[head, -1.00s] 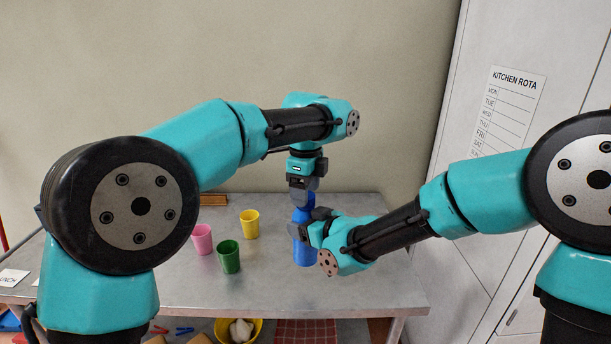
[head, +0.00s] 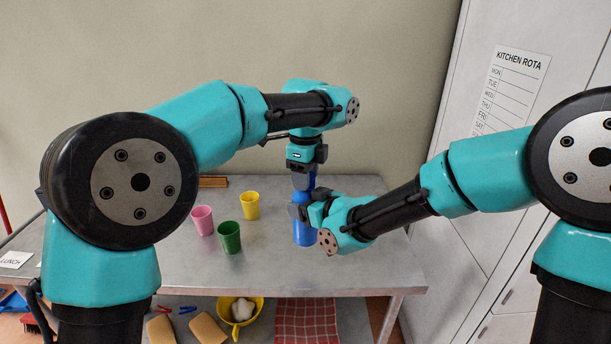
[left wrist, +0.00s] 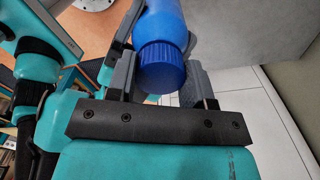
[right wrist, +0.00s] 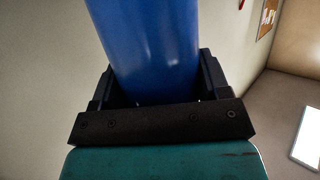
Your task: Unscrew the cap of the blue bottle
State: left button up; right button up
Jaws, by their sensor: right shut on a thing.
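The blue bottle (head: 304,234) stands upright near the table's right side. My right gripper (head: 306,212) is shut on the bottle's body; in the right wrist view the bottle (right wrist: 150,45) fills the space between the fingers. My left gripper (head: 304,180) points down from above at the bottle's top. In the left wrist view the ridged blue cap (left wrist: 162,66) is on the bottle and lies between the left fingers, which appear open around it. The head view partly hides the cap behind the gripper.
Pink (head: 202,221), green (head: 229,237) and yellow (head: 250,205) cups stand left of the bottle on the grey table (head: 170,265). A yellow bowl (head: 240,318) and a red checked cloth (head: 306,320) are below. A tall cabinet (head: 475,190) stands at the right.

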pick_arm(q)
jog(key=o, duration=0.5)
jog(key=shift+r, duration=2.25)
jog(key=shift+c, duration=0.6)
jog(key=shift+r, duration=0.1)
jog(key=shift+r+m, duration=1.65)
jog(key=shift+m, duration=0.55)
jog(key=shift+f, duration=0.1)
jog(key=shift+f, duration=3.95)
